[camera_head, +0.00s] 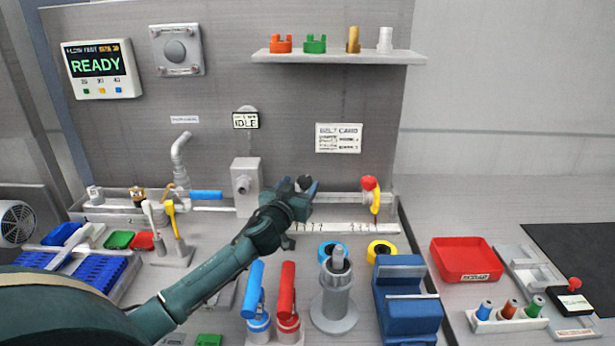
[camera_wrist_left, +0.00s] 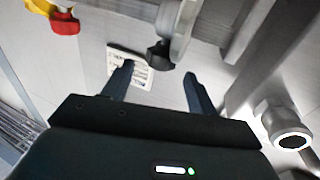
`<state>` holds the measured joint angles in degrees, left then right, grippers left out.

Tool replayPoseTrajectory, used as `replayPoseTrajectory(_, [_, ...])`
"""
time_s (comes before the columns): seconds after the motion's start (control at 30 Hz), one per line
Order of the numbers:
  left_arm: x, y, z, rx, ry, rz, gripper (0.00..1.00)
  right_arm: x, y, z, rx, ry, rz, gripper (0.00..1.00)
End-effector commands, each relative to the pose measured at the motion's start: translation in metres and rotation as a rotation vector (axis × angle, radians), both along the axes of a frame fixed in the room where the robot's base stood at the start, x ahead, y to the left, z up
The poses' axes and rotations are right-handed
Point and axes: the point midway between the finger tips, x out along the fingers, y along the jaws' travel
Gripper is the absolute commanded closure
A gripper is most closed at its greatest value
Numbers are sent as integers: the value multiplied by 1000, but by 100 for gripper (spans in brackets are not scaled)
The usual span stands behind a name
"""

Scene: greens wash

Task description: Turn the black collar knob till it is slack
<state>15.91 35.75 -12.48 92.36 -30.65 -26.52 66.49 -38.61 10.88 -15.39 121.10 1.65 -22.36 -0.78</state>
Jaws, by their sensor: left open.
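The black collar knob (camera_wrist_left: 160,55) sits on a pale round fitting in the left wrist view. In the head view the dark knob (camera_head: 305,182) shows at the back panel, partly behind my gripper. My left gripper (camera_head: 300,187) reaches up to it from the lower left. In the left wrist view the two fingers of my left gripper (camera_wrist_left: 157,76) are spread apart, with the knob in the gap near their tips. I cannot tell whether either finger touches it. My right gripper is not in view.
A red and yellow valve handle (camera_head: 372,190) is to the right of the knob on the same pipe line. A grey box (camera_head: 245,182) is close on the left. A grey stand (camera_head: 334,295), blue vise (camera_head: 405,300) and red tray (camera_head: 466,261) are on the counter.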

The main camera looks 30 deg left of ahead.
Motion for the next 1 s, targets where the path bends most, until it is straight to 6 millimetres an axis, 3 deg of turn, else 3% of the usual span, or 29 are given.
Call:
replayPoseTrajectory(0.2, [33, 7, 2, -1, -1, 1, 42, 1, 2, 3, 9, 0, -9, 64])
replayPoseTrajectory(0.4, [52, 12, 1, -1, 0, 1, 42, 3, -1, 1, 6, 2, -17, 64])
replayPoseTrajectory(0.8, [58, 13, 0, -1, 1, 0, 42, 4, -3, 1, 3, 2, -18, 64])
replayPoseTrajectory(1.0, [57, 13, 0, -1, 1, 0, 58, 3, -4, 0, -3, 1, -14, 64])
